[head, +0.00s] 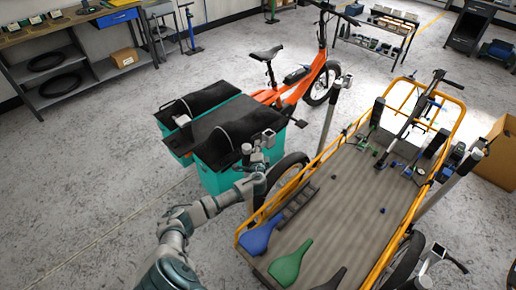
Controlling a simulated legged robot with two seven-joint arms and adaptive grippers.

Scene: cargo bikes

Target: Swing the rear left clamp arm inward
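A flat cargo platform (348,205) with yellow side rails stands on the right. Grey clamp arms on posts stand around it. One upright clamp arm (332,108) is at its far left, and another (455,178) leans at the far right. A further clamp head (436,252) is at the near right. My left gripper (257,163) is beside the near-left clamp head; I cannot tell whether it touches it or how its fingers stand. My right gripper is out of view.
Blue, green and dark saddles (292,262) lie on the platform's near end; bike parts crowd its far end. A teal cargo box (215,178) with black covers, on an orange bike (300,88), stands close left of my gripper. Floor at the left is clear.

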